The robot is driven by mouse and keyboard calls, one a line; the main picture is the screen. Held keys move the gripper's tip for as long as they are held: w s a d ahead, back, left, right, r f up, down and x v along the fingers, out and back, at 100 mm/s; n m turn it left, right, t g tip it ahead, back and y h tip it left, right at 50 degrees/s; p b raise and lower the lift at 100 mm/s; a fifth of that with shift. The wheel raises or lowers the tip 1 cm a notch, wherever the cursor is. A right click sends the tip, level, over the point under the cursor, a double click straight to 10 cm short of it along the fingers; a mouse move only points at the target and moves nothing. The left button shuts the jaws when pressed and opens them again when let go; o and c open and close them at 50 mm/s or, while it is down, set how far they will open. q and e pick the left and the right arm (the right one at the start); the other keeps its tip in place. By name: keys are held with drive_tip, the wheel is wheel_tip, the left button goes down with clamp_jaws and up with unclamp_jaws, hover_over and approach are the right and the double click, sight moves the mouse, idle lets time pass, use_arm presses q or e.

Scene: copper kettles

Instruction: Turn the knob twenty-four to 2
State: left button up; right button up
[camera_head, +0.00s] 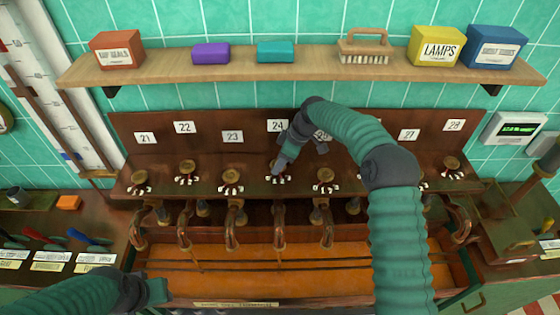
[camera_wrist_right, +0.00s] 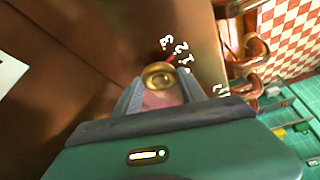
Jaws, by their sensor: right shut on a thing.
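Knob twenty-four is a round brass knob (camera_wrist_right: 159,76) on the brown panel, below the label 24 (camera_head: 277,126). My right gripper (camera_head: 279,168) reaches down to it and hides most of it in the head view. In the right wrist view the right gripper's two fingers (camera_wrist_right: 158,84) are shut on the knob from both sides. White numerals (camera_wrist_right: 178,50) curve past the knob, and a short red mark (camera_wrist_right: 171,58) points out from it close to the 2. My left gripper (camera_head: 156,291) is low at the left, away from the knobs; its jaws are unclear.
Similar knobs stand on both sides, such as one under 23 (camera_head: 231,176) and one to the right (camera_head: 325,175). Copper spouts (camera_head: 233,228) hang below over an orange-brown trough (camera_head: 215,285). A wooden shelf (camera_head: 225,73) with boxes and a brush runs above.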

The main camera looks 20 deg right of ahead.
drive_tip(key=o, duration=1.4)
drive_tip(key=shift+d, duration=0.1)
drive_tip(key=shift+c, duration=0.2)
drive_tip(key=b+v, duration=0.1)
drive_tip(key=v, duration=0.3)
drive_tip(key=shift+w+d+r+b, duration=0.15)
drive_tip(key=shift+d+b, duration=0.1)
drive_tip(key=shift+b, duration=0.15)
drive_tip(key=s+d+b, duration=0.1)
drive_tip(key=s+d, duration=0.1)
drive_tip(key=d, duration=0.1)
drive_tip(key=s+d+b, duration=0.2)
drive_tip(key=d, duration=0.1)
drive_tip(key=s+d+b, duration=0.1)
drive_tip(key=s+d, duration=0.2)
drive_tip(key=shift+d+r, duration=0.1)
drive_tip(key=shift+d, duration=0.25)
drive_tip(key=shift+d+r, duration=0.1)
drive_tip(key=shift+d, duration=0.1)
drive_tip(key=shift+a, duration=0.15)
